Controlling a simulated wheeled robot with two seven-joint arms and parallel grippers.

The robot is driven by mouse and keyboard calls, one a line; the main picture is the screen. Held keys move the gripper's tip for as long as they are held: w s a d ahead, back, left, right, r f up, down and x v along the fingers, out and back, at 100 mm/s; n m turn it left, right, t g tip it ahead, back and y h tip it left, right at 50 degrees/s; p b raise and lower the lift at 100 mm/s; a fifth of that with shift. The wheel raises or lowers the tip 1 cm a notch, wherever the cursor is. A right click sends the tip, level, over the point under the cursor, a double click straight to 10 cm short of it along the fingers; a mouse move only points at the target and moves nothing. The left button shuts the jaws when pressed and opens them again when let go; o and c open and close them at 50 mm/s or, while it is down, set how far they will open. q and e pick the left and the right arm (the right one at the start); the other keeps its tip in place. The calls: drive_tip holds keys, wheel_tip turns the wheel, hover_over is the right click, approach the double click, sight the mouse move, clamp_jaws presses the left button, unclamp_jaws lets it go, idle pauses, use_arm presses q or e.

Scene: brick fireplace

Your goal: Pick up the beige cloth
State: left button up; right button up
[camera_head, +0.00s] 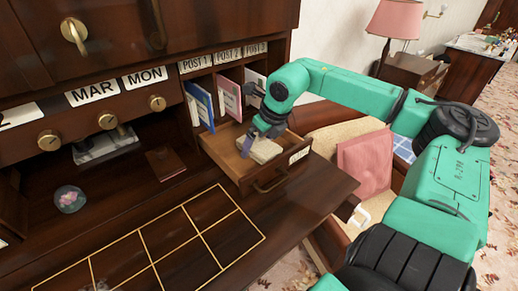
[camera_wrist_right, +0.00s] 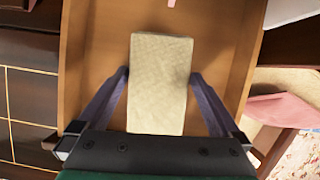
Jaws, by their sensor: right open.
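The beige cloth (camera_wrist_right: 158,85) is a folded rectangle lying flat in the open wooden drawer (camera_wrist_right: 232,50). In the head view the cloth (camera_head: 264,151) shows inside the drawer, partly covered by my right gripper (camera_head: 247,147). In the right wrist view my right gripper (camera_wrist_right: 163,82) is open, with one finger on each side of the cloth. Small gaps seem to show between the fingers and the cloth. How far the fingertips are above the drawer floor is hard to tell. My left gripper is not in view.
The drawer walls stand close around the gripper. Upright folders (camera_head: 229,98) stand in the post slots behind. The desktop with a gold grid (camera_head: 165,245) is clear in front. A glass paperweight (camera_head: 70,199) lies left. A chair with a pink cushion (camera_head: 366,165) stands right.

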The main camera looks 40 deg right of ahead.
drive_tip(key=c, duration=1.1)
